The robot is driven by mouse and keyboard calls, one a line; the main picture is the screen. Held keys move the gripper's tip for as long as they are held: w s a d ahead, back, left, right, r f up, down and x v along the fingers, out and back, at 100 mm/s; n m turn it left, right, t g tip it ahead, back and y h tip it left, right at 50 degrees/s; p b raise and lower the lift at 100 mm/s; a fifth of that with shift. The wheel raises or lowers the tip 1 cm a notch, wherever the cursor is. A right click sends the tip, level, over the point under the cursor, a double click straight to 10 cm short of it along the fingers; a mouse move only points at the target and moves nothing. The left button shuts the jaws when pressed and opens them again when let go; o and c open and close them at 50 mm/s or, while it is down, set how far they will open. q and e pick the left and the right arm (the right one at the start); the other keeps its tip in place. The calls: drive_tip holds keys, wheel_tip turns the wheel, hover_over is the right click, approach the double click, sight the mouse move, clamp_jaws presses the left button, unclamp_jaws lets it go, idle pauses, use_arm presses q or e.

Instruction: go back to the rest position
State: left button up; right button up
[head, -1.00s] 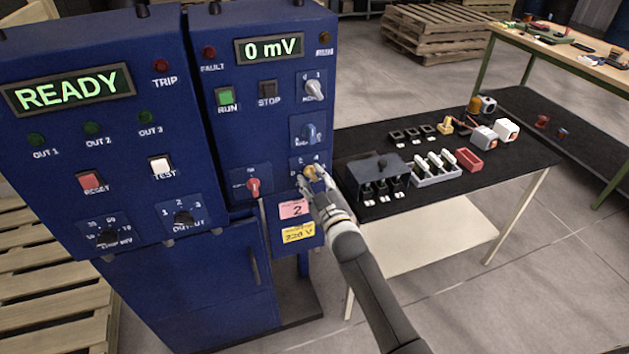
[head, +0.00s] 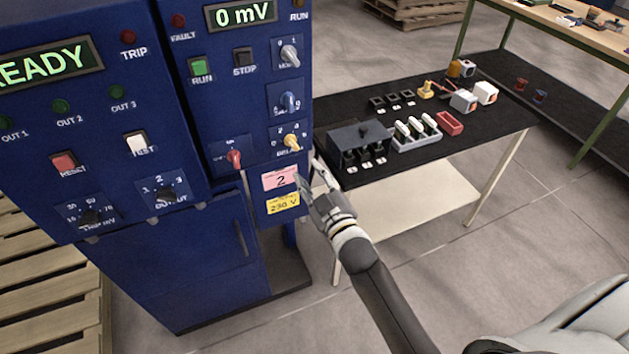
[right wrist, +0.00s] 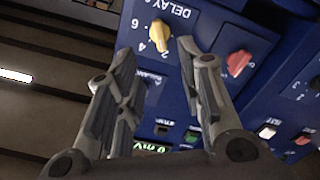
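My right gripper (head: 311,184) is in front of the lower right edge of the blue control cabinet (head: 215,110), beside the pink label and below the yellow delay knob (head: 291,143). In the right wrist view its two fingers (right wrist: 160,75) stand apart with nothing between them. The yellow knob (right wrist: 159,36) appears beyond the fingertips, clear of them, and the red knob (right wrist: 237,63) is to the right. My left gripper is not in view.
A black-topped table (head: 480,120) stands to the right with a dark box (head: 360,134), a grey rack of white-topped pieces and a red tray (head: 450,123). A wooden workbench (head: 590,30) is at the upper right. Floor in front is clear.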

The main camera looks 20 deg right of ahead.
drive_tip(key=shift+s, duration=0.6)
drive_tip(key=s+f+m+g, duration=0.1)
drive_tip(key=s+f+g, duration=0.3)
drive_tip(key=f, duration=0.8)
drive_tip(key=s+f+g, duration=0.2)
drive_tip(key=s+f, duration=0.3)
drive_tip(key=f, duration=0.6)
drive_tip(key=s+f+m+g, duration=0.15)
drive_tip(key=s+f, duration=0.35)
drive_tip(key=f, duration=0.7)
drive_tip(key=s+d+f+g, duration=0.1)
drive_tip(key=s+f+g, duration=0.2)
drive_tip(key=s+f, duration=0.3)
drive_tip(key=s+d+f+m+g+b, duration=0.1)
drive_tip(key=s+f+g, duration=0.2)
drive_tip(key=s, duration=1.3)
drive_tip(key=s+d+f+g, duration=0.1)
drive_tip(key=s+f+g, duration=0.2)
drive_tip(key=s+f, duration=0.7)
drive_tip(key=shift+s+h, duration=0.3)
drive_tip(key=shift+s, duration=0.75)
drive_tip(key=shift+m+g, duration=0.25)
